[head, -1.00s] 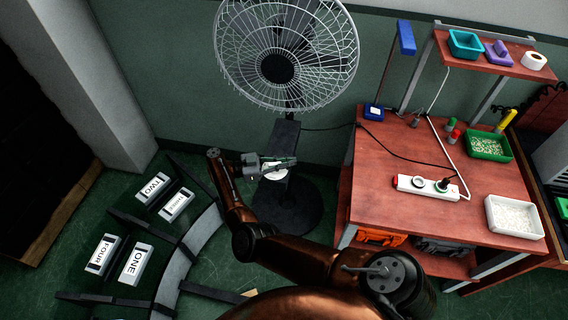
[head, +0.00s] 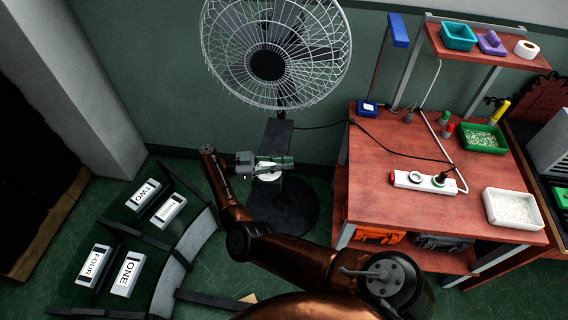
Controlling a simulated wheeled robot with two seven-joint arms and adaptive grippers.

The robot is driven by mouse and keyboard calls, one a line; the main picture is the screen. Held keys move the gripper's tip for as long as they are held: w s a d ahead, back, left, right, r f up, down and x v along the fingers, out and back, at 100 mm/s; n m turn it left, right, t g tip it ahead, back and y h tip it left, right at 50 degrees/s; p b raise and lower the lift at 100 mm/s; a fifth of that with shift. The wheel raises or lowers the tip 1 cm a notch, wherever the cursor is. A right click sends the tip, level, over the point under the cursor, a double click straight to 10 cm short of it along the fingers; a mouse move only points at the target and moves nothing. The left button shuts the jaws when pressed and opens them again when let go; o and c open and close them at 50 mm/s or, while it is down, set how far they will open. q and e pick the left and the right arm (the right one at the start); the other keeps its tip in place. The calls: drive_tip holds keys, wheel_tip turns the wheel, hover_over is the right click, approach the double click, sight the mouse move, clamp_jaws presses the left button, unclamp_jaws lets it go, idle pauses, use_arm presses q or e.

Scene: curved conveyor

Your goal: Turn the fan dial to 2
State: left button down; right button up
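The standing fan (head: 268,66) has a white wire cage and a dark hub. A dark post (head: 278,135) and a round black base (head: 296,216) are below it. A pale round piece, apparently the dial (head: 268,176), shows on the post and is partly covered by my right gripper (head: 284,163). The gripper lies across the post, at or very close to the dial; I cannot tell whether they touch. Its fingers are too small and overlapped to show whether they are open. The dial's marks cannot be read. My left gripper is out of view.
A red workbench (head: 405,145) stands right of the fan, with a power strip (head: 425,182), a green tray (head: 484,138) and a white tray (head: 513,209). A curved conveyor (head: 198,235) with labelled boxes lies at left. A cable runs from the fan to the bench.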

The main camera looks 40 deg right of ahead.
drive_tip(key=shift+o, duration=1.4)
drive_tip(key=shift+w+a, duration=0.1)
drive_tip(key=shift+a, duration=0.05)
wheel_tip(320, 180, up, 10)
